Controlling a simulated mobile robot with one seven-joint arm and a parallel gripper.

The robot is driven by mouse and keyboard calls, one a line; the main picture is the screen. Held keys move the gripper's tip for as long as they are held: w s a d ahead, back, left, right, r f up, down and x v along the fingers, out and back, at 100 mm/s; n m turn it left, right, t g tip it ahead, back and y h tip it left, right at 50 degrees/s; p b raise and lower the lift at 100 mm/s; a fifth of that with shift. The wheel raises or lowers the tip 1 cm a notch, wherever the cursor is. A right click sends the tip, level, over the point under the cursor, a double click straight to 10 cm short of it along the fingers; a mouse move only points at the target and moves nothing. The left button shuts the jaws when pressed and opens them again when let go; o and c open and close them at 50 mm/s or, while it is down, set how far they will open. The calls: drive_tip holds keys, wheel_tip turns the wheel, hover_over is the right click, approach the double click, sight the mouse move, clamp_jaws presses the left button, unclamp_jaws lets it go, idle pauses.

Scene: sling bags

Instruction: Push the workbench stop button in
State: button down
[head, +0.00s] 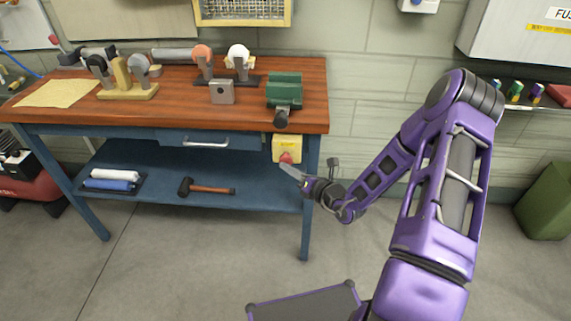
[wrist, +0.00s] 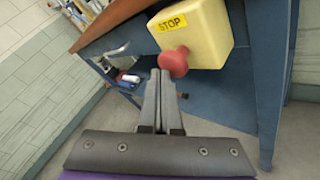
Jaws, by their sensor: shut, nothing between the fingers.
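The stop button is a red knob (wrist: 174,63) on a yellow box (wrist: 205,32) with a "STOP" label, mounted on the blue front of the workbench (head: 315,112). In the head view the red knob (head: 286,158) shows at the bottom of the yellow box (head: 287,144), near the bench's right leg. My gripper (head: 284,168) is shut and empty, with its fingertips just below the knob in the head view. In the wrist view the shut fingertips (wrist: 159,72) appear right beside the knob's left edge. I cannot tell whether they touch it.
A green vise (head: 284,90) sits on the bench top above the box. A drawer with a handle (head: 206,144) is left of the box. The lower shelf holds a hammer (head: 205,188) and a tray of rolls (head: 110,182). The floor in front is clear.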

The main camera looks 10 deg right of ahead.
idle(0.6)
drive_tip(key=shift+s+a+p, duration=0.25)
drive_tip(key=shift+s+p, duration=0.1)
drive_tip(key=shift+s, duration=0.55)
drive_tip(key=shift+s+a+p, duration=0.2)
drive_tip(key=shift+s+a, duration=0.05)
drive_tip(key=shift+s, duration=0.55)
drive_tip(key=shift+s+a+p, duration=0.15)
drive_tip(key=shift+s+a, duration=0.15)
drive_tip(key=shift+s, duration=0.5)
drive_tip(key=shift+s+a+p, duration=0.2)
drive_tip(key=shift+s+a, duration=0.05)
drive_tip(key=shift+s, duration=0.55)
